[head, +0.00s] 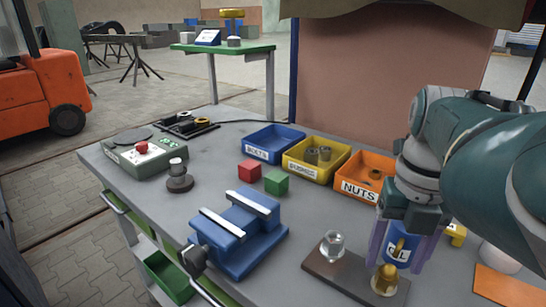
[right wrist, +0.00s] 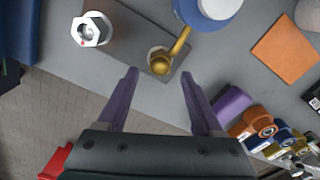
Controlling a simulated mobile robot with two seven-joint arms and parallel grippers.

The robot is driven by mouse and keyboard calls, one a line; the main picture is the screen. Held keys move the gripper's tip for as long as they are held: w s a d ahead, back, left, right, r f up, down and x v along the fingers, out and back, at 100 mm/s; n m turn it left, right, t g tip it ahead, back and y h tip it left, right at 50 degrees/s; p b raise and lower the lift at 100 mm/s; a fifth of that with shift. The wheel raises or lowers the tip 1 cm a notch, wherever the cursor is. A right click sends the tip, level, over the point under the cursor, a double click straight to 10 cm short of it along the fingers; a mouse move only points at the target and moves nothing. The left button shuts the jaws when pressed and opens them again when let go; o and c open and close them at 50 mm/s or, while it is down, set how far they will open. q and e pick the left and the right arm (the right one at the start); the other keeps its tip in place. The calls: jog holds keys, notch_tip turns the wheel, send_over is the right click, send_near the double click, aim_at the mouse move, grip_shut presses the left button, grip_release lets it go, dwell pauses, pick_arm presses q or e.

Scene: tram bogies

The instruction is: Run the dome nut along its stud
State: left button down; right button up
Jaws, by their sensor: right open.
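The brass dome nut (head: 386,280) stands upright at the right end of a dark plate (head: 352,272) on the workbench. It also shows in the right wrist view (right wrist: 160,63), centred between the fingertips and just beyond them. A silver hex nut on a stud (head: 332,244) stands at the plate's other end. My right gripper (head: 395,255) is open and empty above the dome nut, with its purple fingers (right wrist: 160,76) apart and not touching it. The dome nut's stud is hidden. My left gripper is out of view.
A blue oil can (head: 402,251) with a brass spout stands close behind the dome nut. A blue vise (head: 238,235), red and green blocks and the orange NUTS bin (head: 352,190) lie to the left and behind. An orange sheet (head: 505,288) lies at the right.

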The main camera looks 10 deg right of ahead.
aim_at(389, 273)
notch_tip(389, 273, up, 8)
jog(key=p, duration=0.6)
jog(key=shift+f, duration=0.1)
